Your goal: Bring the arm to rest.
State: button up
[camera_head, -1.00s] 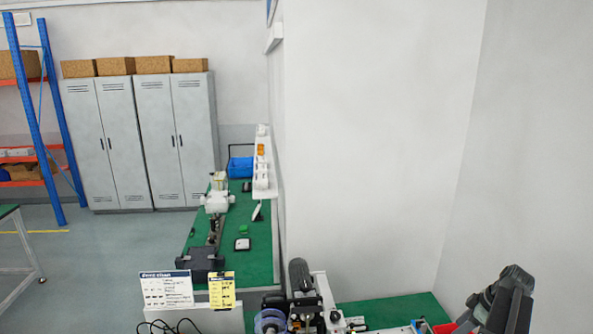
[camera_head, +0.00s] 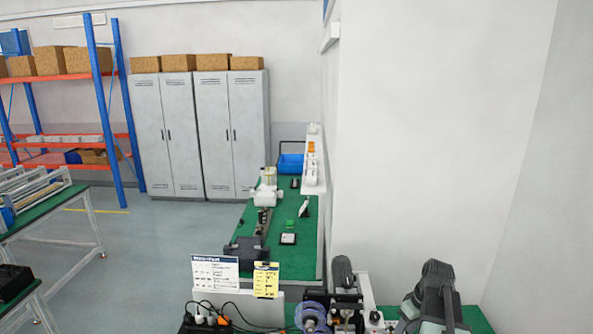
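My arm (camera_head: 437,298), grey and black, rises from the bottom edge at the lower right of the head view. It stands in front of the near green bench and hides part of it. Only some of its links show. I make out no gripper fingers, so whether the gripper holds anything is not shown.
A near green bench (camera_head: 473,318) carries a machine with a grey cylinder (camera_head: 342,271) and a clear spool (camera_head: 311,314). A second green bench (camera_head: 305,262) runs along the wall. Grey lockers (camera_head: 205,135) and a blue-orange rack (camera_head: 107,110) stand behind. Open floor (camera_head: 155,260) lies left.

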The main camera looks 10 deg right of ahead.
jog(key=a+m+h, duration=0.2)
jog(key=a+m, duration=0.1)
jog(key=a, duration=2.6)
notch_tip(320, 180, down, 23)
jog(key=s+g+b, duration=0.1)
jog(key=b, duration=2.1)
jog(key=shift+s+b, duration=0.25)
jog(key=shift+b, duration=0.05)
jog(key=shift+d, duration=0.15)
